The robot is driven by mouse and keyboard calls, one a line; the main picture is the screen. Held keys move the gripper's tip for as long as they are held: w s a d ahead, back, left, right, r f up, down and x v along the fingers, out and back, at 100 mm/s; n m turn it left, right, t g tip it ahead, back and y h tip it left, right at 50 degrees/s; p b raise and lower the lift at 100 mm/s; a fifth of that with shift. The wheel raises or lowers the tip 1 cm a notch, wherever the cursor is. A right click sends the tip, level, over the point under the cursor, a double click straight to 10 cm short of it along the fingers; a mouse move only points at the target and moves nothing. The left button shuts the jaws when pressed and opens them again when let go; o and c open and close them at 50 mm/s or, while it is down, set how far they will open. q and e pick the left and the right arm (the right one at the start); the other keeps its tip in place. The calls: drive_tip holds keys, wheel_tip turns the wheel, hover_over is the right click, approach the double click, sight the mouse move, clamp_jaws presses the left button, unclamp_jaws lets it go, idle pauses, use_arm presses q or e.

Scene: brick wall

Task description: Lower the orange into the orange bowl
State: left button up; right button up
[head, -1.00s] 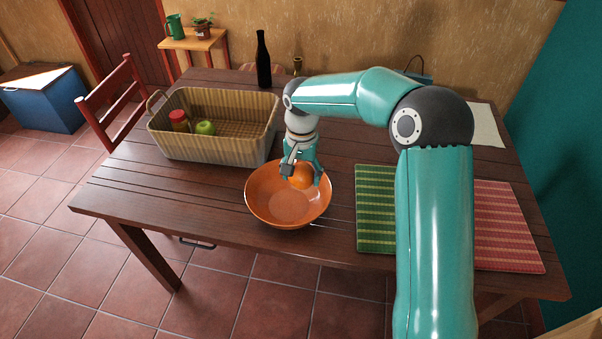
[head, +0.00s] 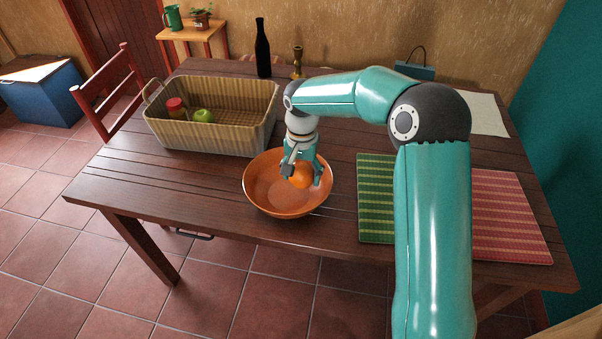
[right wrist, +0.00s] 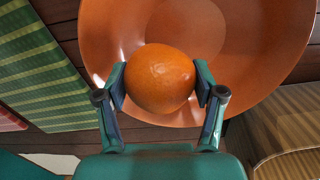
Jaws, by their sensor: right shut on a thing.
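The orange (head: 300,176) is between the fingers of my right gripper (head: 301,172), which is shut on it. In the right wrist view the orange (right wrist: 160,79) sits between the two fingertips (right wrist: 160,85). The orange bowl (head: 268,197) stands on the table's front part, and in the right wrist view the bowl (right wrist: 240,40) lies behind the orange. The orange is over the bowl's right inner side; I cannot tell whether it touches the bowl. My left gripper is not in view.
A wicker basket (head: 210,140) with a green apple (head: 203,116) and a red-lidded jar (head: 177,107) stands left of the bowl. A green striped mat (head: 374,205) and a red striped mat (head: 508,220) lie to the right. A dark bottle (head: 262,48) and brass candlestick (head: 297,62) stand at the back.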

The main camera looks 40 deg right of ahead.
sight(302, 184)
drive_tip(key=shift+f+b, duration=1.55)
drive_tip(key=shift+f, duration=0.5)
idle(1.1)
drive_tip(key=o, duration=1.4)
drive_tip(key=shift+c, duration=0.2)
drive_tip(key=shift+r, duration=0.1)
wheel_tip(302, 184, up, 12)
drive_tip(key=shift+f, duration=0.1)
